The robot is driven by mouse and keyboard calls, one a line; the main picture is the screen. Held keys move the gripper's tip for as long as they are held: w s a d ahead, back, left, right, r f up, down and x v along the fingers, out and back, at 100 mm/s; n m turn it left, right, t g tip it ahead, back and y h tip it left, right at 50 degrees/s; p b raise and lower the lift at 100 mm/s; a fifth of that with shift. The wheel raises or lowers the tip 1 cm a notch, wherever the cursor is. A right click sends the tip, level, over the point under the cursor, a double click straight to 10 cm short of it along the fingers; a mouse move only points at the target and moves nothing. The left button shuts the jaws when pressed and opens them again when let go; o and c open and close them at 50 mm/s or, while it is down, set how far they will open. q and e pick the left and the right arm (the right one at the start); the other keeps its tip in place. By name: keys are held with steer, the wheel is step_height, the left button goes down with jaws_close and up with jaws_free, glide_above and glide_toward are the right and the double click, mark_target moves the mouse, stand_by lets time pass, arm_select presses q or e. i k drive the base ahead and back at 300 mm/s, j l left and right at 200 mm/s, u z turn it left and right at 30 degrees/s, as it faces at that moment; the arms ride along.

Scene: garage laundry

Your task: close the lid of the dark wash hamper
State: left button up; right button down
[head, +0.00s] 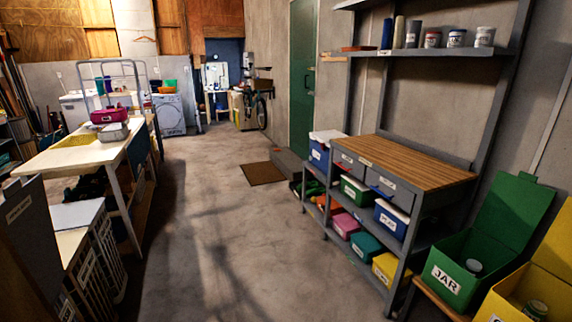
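At the lower left edge a dark panel (28,245) stands up steeply with a small pale label on it. It looks like a raised hamper lid, but the label is too small to read. Beside it are slatted hampers (104,250) with small labels on their sides. One has a flat light grey top (76,214). The hamper that the dark panel belongs to is partly cut off by the picture edge, so I cannot see inside it. Neither of my grippers is in view.
A white-topped table (75,158) stands behind the hampers. The concrete floor (215,230) in the middle is clear, with a brown mat (263,173) further back. A wood-topped workbench (405,160) and open green (490,260) and yellow (510,300) boxes line the right.

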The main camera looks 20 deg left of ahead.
mark_target(26, 218)
steer(key=i+j+u, duration=0.15)
steer(key=i+u, duration=0.2)
steer(key=i, duration=0.3)
steer(key=i+u, duration=0.35)
steer(key=i, duration=0.35)
steer(key=i+u, duration=0.15)
steer(key=u, duration=0.3)
steer(key=i+l+u, duration=0.1)
steer(key=u, duration=0.35)
steer(key=i+l+u, duration=0.15)
steer(key=u, duration=0.35)
steer(key=i+l+u, duration=0.15)
steer(key=u, duration=0.3)
steer(key=l+u, duration=0.25)
steer(key=u, duration=0.2)
steer(key=i+l+u, duration=0.1)
steer(key=l+u, duration=0.2)
steer(key=u, duration=0.15)
